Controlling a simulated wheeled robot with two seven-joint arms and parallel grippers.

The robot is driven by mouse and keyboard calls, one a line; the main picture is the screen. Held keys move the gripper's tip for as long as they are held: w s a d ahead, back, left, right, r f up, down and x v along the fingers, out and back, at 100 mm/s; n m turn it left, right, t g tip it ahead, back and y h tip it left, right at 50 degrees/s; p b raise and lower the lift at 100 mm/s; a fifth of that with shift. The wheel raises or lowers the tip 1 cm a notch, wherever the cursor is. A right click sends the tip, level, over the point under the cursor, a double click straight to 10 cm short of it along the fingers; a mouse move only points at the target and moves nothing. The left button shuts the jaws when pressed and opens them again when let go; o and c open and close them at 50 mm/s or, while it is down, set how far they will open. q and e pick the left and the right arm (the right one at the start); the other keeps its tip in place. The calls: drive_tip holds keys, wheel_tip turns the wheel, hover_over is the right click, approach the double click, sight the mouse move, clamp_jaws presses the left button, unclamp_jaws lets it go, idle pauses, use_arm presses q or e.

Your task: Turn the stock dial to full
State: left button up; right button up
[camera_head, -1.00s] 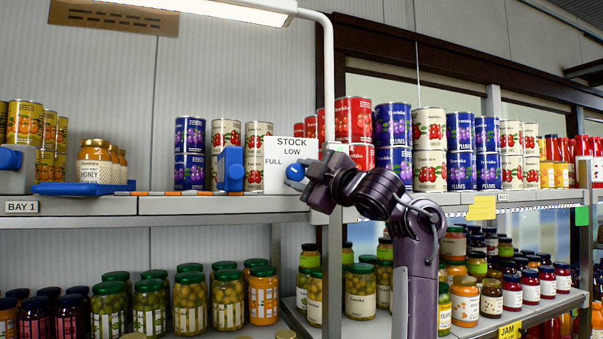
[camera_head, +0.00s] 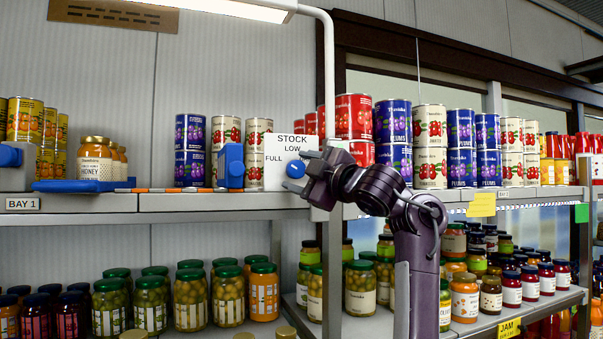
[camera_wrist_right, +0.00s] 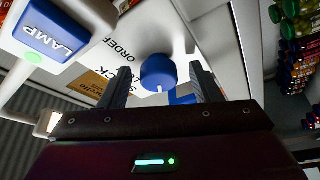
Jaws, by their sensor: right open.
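The stock dial is a round blue knob (camera_head: 295,169) on a white panel (camera_head: 276,178) lettered STOCK, LOW and FULL. In the right wrist view the knob (camera_wrist_right: 158,70) has a white mark on its lower edge, and ORDER also shows on the panel. Which label the mark points to I cannot tell. My right gripper (camera_head: 306,173) is at the panel's right side, close to the knob. In the right wrist view its two fingers (camera_wrist_right: 163,86) are open, one to either side of the knob, with gaps visible. My left gripper is out of view.
A blue LAMP button (camera_wrist_right: 48,37) with a green light shows in the wrist view. A white lamp post (camera_head: 329,90) rises behind my gripper. Cans and a blue holder (camera_head: 231,166) stand left of the panel; red cans (camera_head: 354,116) stand close on the right.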

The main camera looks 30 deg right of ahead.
drive_tip(key=b+v, duration=0.4)
drive_tip(key=v, duration=0.3)
drive_tip(key=shift+s, duration=0.45)
drive_tip(key=shift+f, duration=0.1)
